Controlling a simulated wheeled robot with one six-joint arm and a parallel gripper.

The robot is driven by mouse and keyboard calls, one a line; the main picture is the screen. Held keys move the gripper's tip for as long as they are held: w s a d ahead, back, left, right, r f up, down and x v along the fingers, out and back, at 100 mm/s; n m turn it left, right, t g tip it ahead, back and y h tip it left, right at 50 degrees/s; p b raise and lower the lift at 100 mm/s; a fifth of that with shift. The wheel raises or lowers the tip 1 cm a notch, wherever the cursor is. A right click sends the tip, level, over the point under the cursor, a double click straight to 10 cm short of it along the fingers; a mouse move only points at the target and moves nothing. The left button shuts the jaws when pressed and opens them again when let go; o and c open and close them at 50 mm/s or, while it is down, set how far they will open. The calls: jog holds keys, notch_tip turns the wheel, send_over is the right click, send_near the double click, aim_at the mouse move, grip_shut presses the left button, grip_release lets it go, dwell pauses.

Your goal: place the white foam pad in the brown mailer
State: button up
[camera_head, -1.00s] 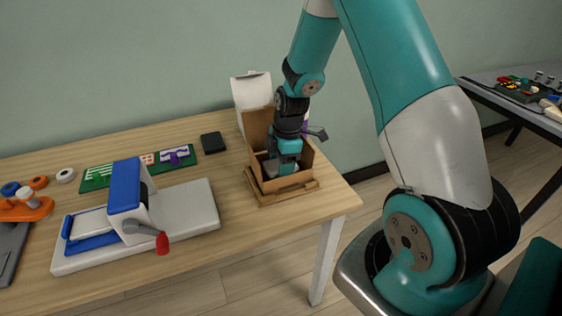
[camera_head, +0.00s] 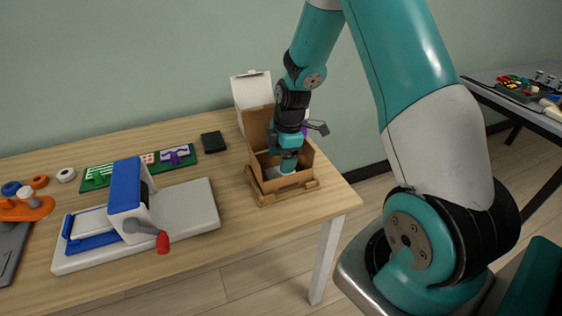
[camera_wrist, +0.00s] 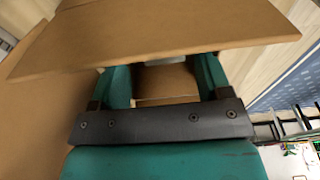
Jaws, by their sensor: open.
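The brown mailer (camera_head: 294,181) is an open cardboard box near the table's right end, its lid raised at the back. My gripper (camera_head: 288,163) points down into its opening. In the wrist view my gripper (camera_wrist: 164,82) shows two teal fingers spread apart, with brown cardboard visible between them. A pale patch inside the mailer, low and beside the fingers, looks like the white foam pad (camera_head: 271,173). The front wall and my gripper hide most of it. Whether the fingers touch it cannot be told.
A white box (camera_head: 251,90) stands open behind the mailer. A blue and white press (camera_head: 130,200) with a red-tipped handle sits to the left. A black block (camera_head: 213,142) lies near the green board (camera_head: 97,178). Bare table lies between press and mailer.

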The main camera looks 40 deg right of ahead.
notch_tip(320, 180, up, 10)
jog(key=d, duration=0.1)
jog(key=s+a+r+m, duration=0.1)
jog(key=s+a+r, duration=0.2)
jog(key=a, duration=0.3)
jog(key=s+a+r+m, duration=0.1)
jog(key=s+a+r, duration=0.1)
jog(key=a+r, duration=0.25)
jog(key=s+a+r+m+y, duration=0.1)
jog(key=s+a+r+m, duration=0.1)
jog(key=s+a, duration=0.4)
jog(key=s+a+r+m+y, duration=0.1)
jog(key=s+a+r+m, duration=0.1)
jog(key=s+a, duration=0.5)
jog(key=s+m, duration=0.1)
jog(key=s, duration=0.3)
jog(key=shift+s+r+m, duration=0.15)
jog(key=shift+r+m, duration=0.25)
jog(key=shift+a, duration=0.1)
